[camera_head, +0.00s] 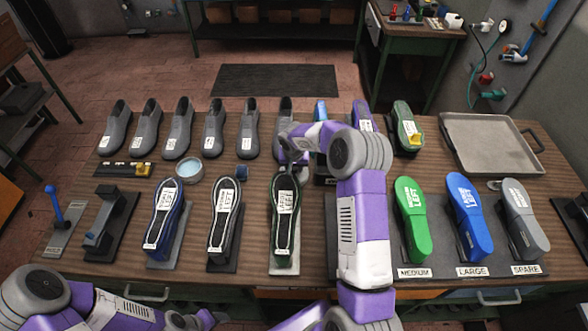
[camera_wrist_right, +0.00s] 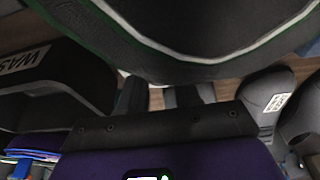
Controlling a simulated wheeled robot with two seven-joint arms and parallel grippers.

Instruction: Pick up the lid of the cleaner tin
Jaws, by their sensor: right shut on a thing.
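The round tin (camera_head: 189,168) stands at the left middle of the table in the head view, with a pale rim and a light blue top. I cannot tell whether that top is its lid. My right gripper (camera_head: 289,160) is well to the right of the tin, at the far end of a dark green-trimmed shoe (camera_head: 285,215). This shoe (camera_wrist_right: 190,35) fills the top of the right wrist view and hides the fingertips. The right gripper appears shut on it. My left arm is at the bottom left, its gripper (camera_head: 190,320) partly cut off and its jaws unclear.
Grey shoes (camera_head: 213,130) stand in a row behind the tin. A blue-trimmed shoe (camera_head: 165,220) and another dark shoe (camera_head: 224,215) lie in front of it. A small dark blue thing (camera_head: 242,172) is right of the tin. A metal tray (camera_head: 490,145) lies at the right.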

